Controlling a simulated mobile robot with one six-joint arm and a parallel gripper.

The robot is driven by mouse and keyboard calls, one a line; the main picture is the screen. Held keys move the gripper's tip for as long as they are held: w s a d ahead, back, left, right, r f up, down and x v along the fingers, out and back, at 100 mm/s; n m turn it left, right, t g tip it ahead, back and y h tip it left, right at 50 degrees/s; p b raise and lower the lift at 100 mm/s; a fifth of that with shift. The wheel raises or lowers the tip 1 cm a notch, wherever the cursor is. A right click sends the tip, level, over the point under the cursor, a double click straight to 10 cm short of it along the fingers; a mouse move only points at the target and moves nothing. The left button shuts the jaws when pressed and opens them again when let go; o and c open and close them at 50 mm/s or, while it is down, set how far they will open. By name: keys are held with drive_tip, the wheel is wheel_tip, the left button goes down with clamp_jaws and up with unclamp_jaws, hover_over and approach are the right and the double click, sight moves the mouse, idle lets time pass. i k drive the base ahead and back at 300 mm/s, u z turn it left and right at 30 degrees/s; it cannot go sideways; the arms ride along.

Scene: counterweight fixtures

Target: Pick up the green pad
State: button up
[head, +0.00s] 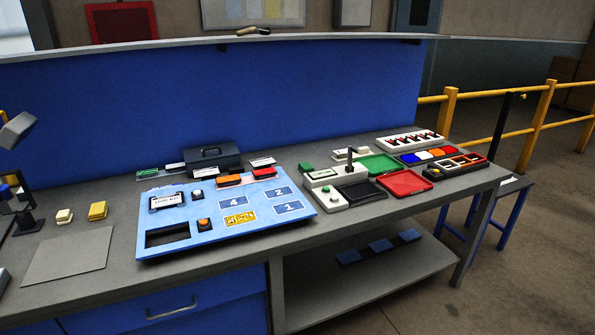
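A small green block (305,167), which looks like the green pad, is on the grey bench just behind the left end of a white fixture (324,178). The fixture hides its lower front part. A flat green tray (381,164) lies further right, and a small green tag (147,173) lies at the back left. My gripper does not show in the head view.
A light blue panel (215,233) with numbered dark plates fills the middle of the bench. Black (360,192) and red (405,184) trays crowd the right. A dark box (211,158) stands behind the panel. A bare grey mat (68,258) lies at left.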

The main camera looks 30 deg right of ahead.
sight(306, 166)
drive_tip(key=u, duration=0.55)
drive_tip(key=k, duration=0.25)
drive_tip(key=u, duration=3.15)
drive_tip(key=k, duration=1.15)
drive_tip(key=z, duration=0.05)
